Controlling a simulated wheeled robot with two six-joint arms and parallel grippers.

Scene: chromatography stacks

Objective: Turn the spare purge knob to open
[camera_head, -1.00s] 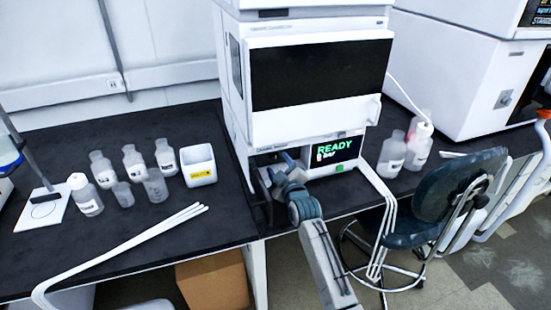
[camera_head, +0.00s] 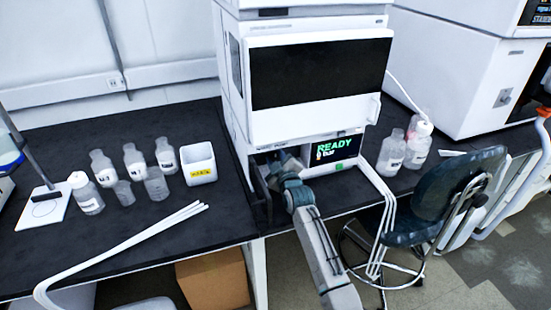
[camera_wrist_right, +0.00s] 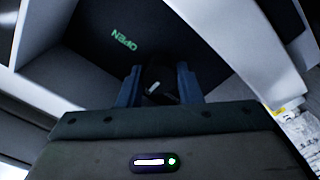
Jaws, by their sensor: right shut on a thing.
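The spare purge knob (camera_wrist_right: 159,88) shows in the right wrist view as a dark round knob with a white mark on it. My right gripper (camera_wrist_right: 160,84) has a blue finger on each side of the knob and is shut on it. The green word OPEN (camera_wrist_right: 126,40) is on the dark panel above and to the left of the knob. In the head view my right gripper (camera_head: 280,162) reaches into the bay at the bottom of the white instrument stack (camera_head: 260,125), and the arm hides the knob there. My left gripper is not in view.
A lit READY display (camera_head: 336,149) sits just right of my right gripper. Several bottles (camera_head: 134,160) and a white box (camera_head: 198,173) stand on the bench at left. A blue chair (camera_head: 440,200) stands right of my arm. White tubes (camera_head: 130,247) lie across the bench front.

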